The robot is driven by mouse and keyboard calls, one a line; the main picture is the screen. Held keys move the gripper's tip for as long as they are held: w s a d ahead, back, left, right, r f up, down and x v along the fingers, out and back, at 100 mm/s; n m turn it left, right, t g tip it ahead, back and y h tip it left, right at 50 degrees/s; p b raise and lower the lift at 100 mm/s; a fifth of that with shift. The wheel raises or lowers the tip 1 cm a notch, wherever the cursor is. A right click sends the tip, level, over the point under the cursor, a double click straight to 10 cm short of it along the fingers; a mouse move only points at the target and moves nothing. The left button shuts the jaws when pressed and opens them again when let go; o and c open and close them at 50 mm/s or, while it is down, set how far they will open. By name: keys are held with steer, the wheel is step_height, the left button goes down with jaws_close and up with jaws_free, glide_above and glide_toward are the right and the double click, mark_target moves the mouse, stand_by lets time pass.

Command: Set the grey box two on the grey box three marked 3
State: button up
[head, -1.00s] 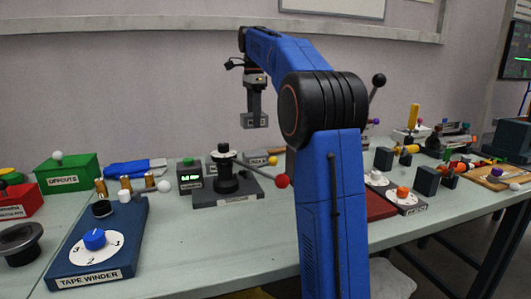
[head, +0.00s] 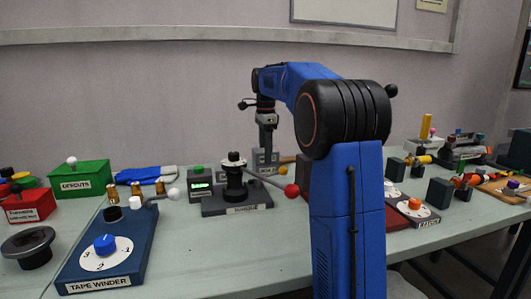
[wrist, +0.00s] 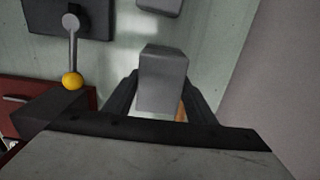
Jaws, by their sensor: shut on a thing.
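My gripper (head: 267,143) is shut on a grey box, which I take to be box two, low over the back of the bench in the head view. In the wrist view the held grey box (wrist: 162,82) sits between the two dark fingers. A second grey block (wrist: 158,5) shows at the top edge of the wrist view, apart from the held one. In the head view, grey boxes with pale labels (head: 265,169) stand at the gripper. They overlap there, and the numbers are too small to read. I cannot tell whether the held box touches another.
A dark lever stand (head: 236,198) with a red ball handle is just left of and in front of the gripper. A small box with a green display (head: 200,187) stands beside it. The blue tape winder (head: 105,250) is at front left. A yellow ball handle (wrist: 72,81) shows in the wrist view.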

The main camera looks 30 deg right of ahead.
steer(key=shift+f, duration=0.1)
steer(key=o, duration=1.1)
steer(key=shift+o, duration=0.2)
step_height(320, 180, up, 12)
